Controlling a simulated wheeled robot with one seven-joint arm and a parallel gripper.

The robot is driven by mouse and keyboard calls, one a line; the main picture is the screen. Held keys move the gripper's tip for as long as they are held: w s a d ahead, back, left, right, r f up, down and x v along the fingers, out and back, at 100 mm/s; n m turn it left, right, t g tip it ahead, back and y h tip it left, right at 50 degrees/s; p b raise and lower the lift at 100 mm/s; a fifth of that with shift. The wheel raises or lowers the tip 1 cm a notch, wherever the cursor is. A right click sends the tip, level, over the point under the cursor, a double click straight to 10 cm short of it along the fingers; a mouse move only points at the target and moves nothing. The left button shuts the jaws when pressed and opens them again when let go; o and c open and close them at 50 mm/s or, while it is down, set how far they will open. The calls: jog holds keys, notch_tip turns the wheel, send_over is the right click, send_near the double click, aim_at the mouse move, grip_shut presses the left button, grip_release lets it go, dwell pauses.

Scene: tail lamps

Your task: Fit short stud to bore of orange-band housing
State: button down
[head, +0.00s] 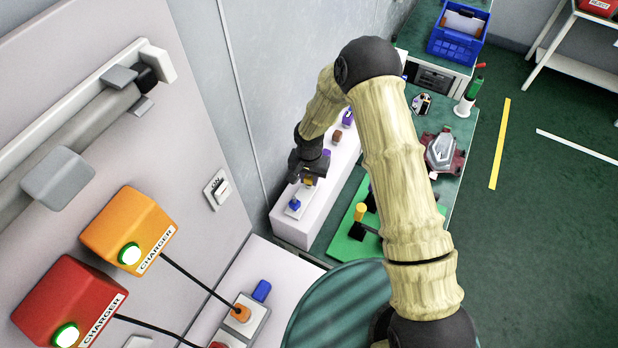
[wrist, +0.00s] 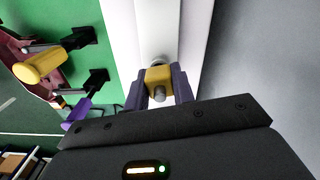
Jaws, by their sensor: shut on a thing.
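My gripper (wrist: 159,92) is shut on a yellow block with a grey, round metal end (wrist: 158,94), which I cannot surely name as the short stud. In the head view my gripper (head: 307,178) is over the near end of a long white ledge, with a little yellow showing between its fingers. A blue piece (head: 294,204) stands on a pale plate just below it. In the wrist view the held block is over the white ledge; I cannot tell whether it touches. A grey housing (head: 441,152) sits on a dark red base on the green bench. I make out no orange band on it.
Purple (head: 326,154) and brown (head: 336,136) pieces stand farther along the ledge, beside the grey wall. A green board (head: 350,247) carries a yellow cylinder (head: 360,212) and black holders. A blue crate (head: 458,42) stands at the bench's far end.

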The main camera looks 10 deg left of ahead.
jog(key=shift+r+p, duration=0.4)
jog(key=shift+r, duration=0.55)
jog(key=shift+r, duration=0.65)
dwell(0.7)
jog(key=c, duration=1.9)
grip_release()
jog(key=shift+c, duration=1.4)
